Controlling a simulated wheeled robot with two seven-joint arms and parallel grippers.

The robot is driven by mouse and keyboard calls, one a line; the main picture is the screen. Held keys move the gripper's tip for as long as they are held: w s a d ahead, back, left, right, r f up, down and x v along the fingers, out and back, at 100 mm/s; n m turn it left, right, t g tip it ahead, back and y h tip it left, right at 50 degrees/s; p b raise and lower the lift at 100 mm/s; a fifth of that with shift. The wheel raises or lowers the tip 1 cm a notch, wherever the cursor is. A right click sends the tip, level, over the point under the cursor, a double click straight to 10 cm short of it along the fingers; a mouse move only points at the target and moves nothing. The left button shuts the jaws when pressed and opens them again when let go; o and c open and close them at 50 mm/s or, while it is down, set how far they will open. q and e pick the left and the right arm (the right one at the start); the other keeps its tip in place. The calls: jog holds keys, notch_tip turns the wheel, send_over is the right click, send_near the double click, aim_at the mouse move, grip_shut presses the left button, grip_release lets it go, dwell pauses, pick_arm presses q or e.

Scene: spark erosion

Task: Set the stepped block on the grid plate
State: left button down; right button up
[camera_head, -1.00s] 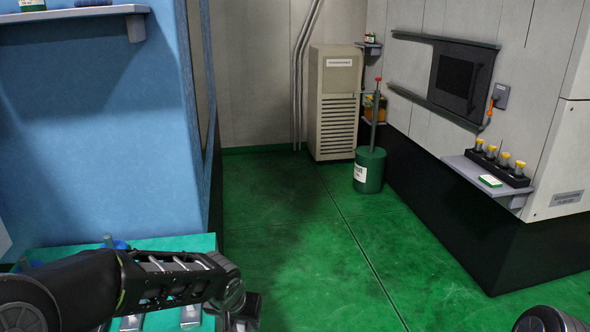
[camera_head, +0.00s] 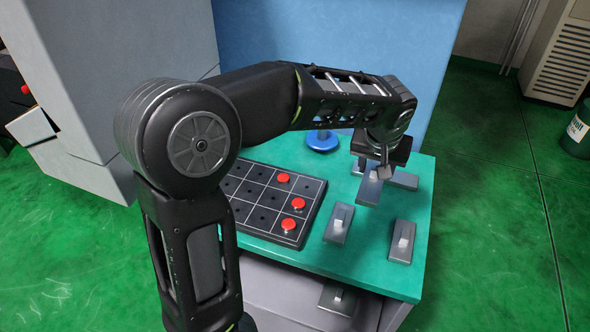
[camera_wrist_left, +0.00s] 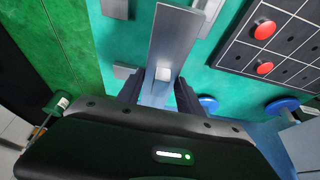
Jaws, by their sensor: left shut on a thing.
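The black grid plate (camera_head: 240,203) lies on the green tabletop (camera_head: 365,265), with white grid lines, dark holes and three red round pieces (camera_head: 288,225) along its right side. My left gripper (camera_head: 384,166) is above the table's right part, right of the plate. It is shut on a grey stepped block (camera_head: 370,190). In the left wrist view the left gripper's fingers (camera_wrist_left: 160,92) grip the raised middle of that block (camera_wrist_left: 172,45), whose long flat base extends away. The plate also shows there (camera_wrist_left: 290,38), to the right. My right gripper is out of view.
Similar grey blocks stand on the tabletop at the front (camera_head: 337,226) and right (camera_head: 401,243); another (camera_head: 404,180) is partly hidden behind the held one. A blue round-based object (camera_head: 322,141) stands at the back. A blue wall (camera_head: 445,70) rises behind the table.

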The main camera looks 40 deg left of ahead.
pick_arm(q)
jog(key=shift+s+d+r, duration=0.15)
jog(key=shift+d+r, duration=0.05)
jog(key=shift+d, duration=0.25)
jog(key=shift+a+f, duration=0.2)
jog(key=shift+f, duration=3.05)
jog(key=shift+f+p, duration=0.35)
jog(key=shift+f, duration=1.5)
jog(key=shift+f, duration=0.1)
